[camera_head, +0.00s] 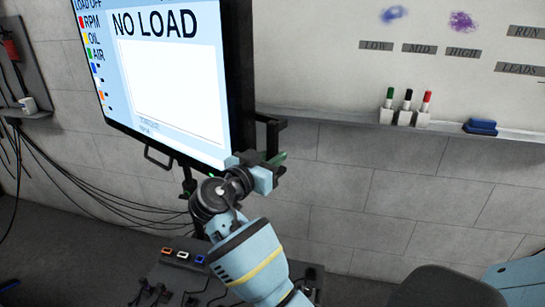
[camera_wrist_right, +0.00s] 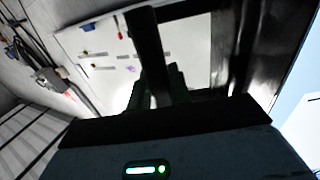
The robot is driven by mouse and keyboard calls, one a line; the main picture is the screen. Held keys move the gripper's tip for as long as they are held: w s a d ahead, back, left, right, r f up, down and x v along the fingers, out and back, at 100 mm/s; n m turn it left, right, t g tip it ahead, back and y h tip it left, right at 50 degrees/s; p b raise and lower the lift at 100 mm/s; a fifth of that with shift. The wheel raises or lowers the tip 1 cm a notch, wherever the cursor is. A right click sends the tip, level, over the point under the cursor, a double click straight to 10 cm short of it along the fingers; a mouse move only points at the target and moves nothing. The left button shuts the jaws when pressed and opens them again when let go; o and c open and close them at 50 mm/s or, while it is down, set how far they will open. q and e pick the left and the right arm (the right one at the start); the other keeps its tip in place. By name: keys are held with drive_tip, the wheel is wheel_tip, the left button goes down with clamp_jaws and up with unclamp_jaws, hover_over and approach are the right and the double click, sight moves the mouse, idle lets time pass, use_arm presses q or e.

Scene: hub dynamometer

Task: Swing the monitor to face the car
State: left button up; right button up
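The monitor (camera_head: 165,75) is a large screen in a black frame, reading "NO LOAD", at the upper left of the head view. A dark handle (camera_head: 271,135) sticks out from its right side, and another handle (camera_head: 158,158) sits under its lower edge. My right gripper (camera_head: 277,163) is at the right-side handle, by the monitor's lower right corner. In the right wrist view the handle's dark bar (camera_wrist_right: 147,45) runs down between the fingers, which look closed around it; the contact is dark and partly hidden. My left gripper is out of view. No car shows.
A whiteboard (camera_head: 400,45) hangs on the wall at right, with a ledge holding several markers (camera_head: 406,108) and a blue eraser (camera_head: 481,127). A dark chair (camera_head: 445,290) stands at lower right. Cables (camera_head: 75,178) hang at left. A white mug (camera_head: 29,105) sits on a shelf.

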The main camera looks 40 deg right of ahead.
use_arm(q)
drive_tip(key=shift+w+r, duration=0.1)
use_arm(e)
clamp_jaws()
